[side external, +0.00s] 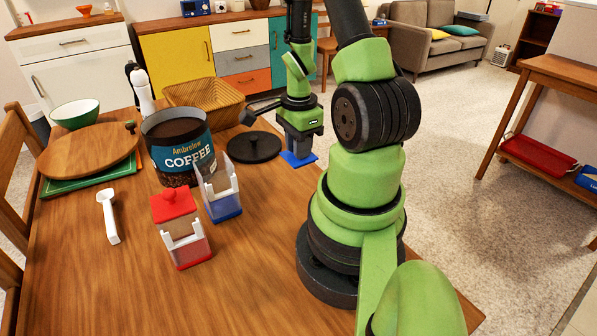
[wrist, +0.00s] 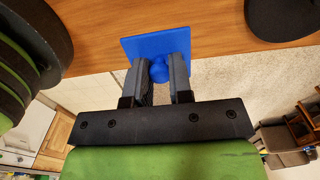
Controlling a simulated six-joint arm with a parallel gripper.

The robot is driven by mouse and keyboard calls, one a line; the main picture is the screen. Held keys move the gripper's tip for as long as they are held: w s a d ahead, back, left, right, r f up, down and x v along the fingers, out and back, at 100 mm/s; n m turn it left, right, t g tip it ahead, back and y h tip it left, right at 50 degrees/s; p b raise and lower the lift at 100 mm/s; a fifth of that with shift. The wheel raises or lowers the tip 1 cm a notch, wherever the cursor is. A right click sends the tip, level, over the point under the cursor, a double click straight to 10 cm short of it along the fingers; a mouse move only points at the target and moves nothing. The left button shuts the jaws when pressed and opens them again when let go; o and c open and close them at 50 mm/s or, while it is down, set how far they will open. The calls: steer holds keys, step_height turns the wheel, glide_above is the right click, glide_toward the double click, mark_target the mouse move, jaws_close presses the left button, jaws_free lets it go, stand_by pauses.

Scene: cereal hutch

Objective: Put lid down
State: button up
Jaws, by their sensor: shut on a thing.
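My gripper (wrist: 159,75) is shut on the round knob of a flat square blue lid (wrist: 134,48). In the side external view the blue lid (side external: 298,160) is under my gripper (side external: 301,147), near the table's far right edge; I cannot tell whether it touches the tabletop. A clear-walled box with a blue base (side external: 225,208) stands to the left with no lid on it. A similar box with a red base (side external: 190,252) stands nearer the camera, with a red lid (side external: 173,204) by its top; I cannot tell exactly how that lid rests.
A coffee can (side external: 181,150) stands behind the boxes. A black round lid (side external: 254,147) lies between it and my gripper. A white scoop (side external: 109,216), round wooden board (side external: 88,160), green bowl (side external: 75,114) and wicker basket (side external: 204,97) are leftward. The table's front middle is clear.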

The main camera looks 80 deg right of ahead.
mark_target(298, 182)
steer(key=shift+f, duration=3.05)
steer(key=shift+f, duration=0.1)
steer(key=o, duration=0.8)
steer(key=shift+o, duration=0.2)
